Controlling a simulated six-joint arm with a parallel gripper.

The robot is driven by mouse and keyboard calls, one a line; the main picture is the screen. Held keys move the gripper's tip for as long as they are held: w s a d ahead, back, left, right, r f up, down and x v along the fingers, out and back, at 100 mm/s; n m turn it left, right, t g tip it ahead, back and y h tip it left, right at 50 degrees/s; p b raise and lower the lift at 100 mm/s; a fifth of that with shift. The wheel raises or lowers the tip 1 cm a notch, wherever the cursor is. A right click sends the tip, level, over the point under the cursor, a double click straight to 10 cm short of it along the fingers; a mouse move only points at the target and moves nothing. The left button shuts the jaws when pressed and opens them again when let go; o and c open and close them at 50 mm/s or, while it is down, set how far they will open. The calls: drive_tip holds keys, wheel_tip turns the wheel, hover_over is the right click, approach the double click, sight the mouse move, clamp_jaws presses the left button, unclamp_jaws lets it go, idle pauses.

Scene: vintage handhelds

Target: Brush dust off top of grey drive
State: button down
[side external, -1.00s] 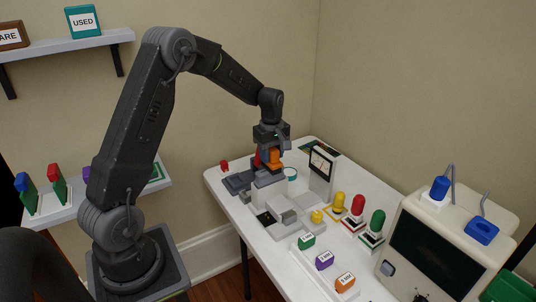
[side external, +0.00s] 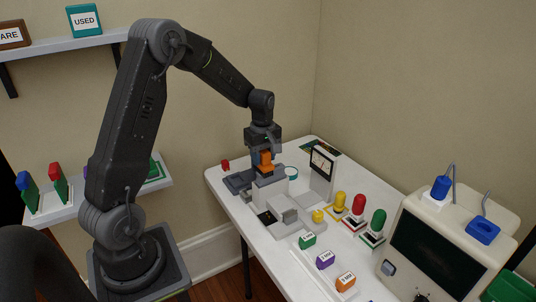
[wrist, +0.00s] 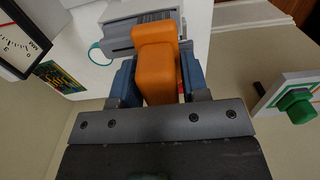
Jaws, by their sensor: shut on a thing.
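My gripper (side external: 263,162) is shut on an orange brush (side external: 266,157) and points down over the far end of the table. In the wrist view the brush's blocky orange handle (wrist: 157,78) sits between the two blue fingers of my gripper (wrist: 155,85). A grey box (side external: 270,192), which looks like the drive, stands below the brush. In the wrist view the grey box (wrist: 116,36) has a dark ribbed strip on top, just beyond the handle. The bristles are hidden, and I cannot tell whether they touch the top.
A dark grey piece (side external: 238,183) lies left of the box. Yellow, red (side external: 358,204) and green knobbed units and a large monitor (side external: 435,250) stand farther right.

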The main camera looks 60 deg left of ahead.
idle(0.3)
drive_tip(key=shift+w+f, duration=0.2)
drive_tip(key=shift+w, duration=1.8)
drive_tip(key=shift+s, duration=2.15)
drive_tip(key=shift+w, duration=0.1)
drive_tip(key=shift+w+r, duration=0.15)
drive_tip(key=shift+w, duration=0.9)
drive_tip(key=shift+w+r, duration=0.1)
drive_tip(key=shift+w, duration=0.9)
